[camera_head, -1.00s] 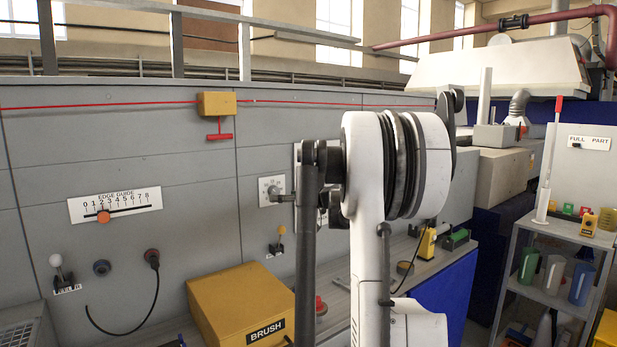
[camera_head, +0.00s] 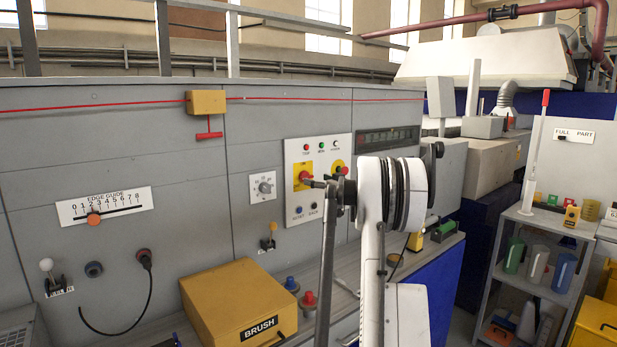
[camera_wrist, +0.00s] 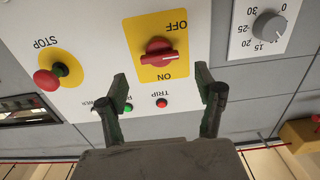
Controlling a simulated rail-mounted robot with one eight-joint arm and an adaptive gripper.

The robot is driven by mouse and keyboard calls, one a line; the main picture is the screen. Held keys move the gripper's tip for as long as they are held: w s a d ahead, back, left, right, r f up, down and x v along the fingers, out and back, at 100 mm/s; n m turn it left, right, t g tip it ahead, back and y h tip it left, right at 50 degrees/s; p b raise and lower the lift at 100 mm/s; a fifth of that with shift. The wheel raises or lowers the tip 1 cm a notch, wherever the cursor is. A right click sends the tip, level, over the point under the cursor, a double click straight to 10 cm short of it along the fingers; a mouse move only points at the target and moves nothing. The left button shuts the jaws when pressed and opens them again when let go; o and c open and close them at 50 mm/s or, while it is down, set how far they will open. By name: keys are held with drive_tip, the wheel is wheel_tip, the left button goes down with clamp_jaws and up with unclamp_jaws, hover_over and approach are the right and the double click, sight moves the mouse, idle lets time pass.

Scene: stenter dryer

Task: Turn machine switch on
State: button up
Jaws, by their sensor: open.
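The machine switch (camera_wrist: 158,50) is a red rotary knob on a yellow plate marked OFF and ON. In the wrist view, which shows the panel upside down, its handle lies roughly crosswise between the two labels. The yellow plate (camera_head: 299,171) also shows on the white control panel in the head view, its knob partly covered by my gripper (camera_head: 314,182). In the wrist view my gripper (camera_wrist: 162,79) is open and empty. Its fingers are spread on either side of the switch's column, with the knob just beyond the tips. I see no contact with the knob.
A red TRIP lamp (camera_wrist: 162,103) lies between the fingers. Below the panel, a yellow BRUSH box (camera_head: 238,302) and red and blue knobbed items stand on the ledge.

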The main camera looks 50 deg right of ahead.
sight(308, 177)
drive_tip(key=p+x, duration=0.1)
drive_tip(key=x, duration=0.5)
drive_tip(key=shift+f, duration=0.1)
drive_tip(key=shift+c, duration=0.5)
drive_tip(key=c, duration=1.1)
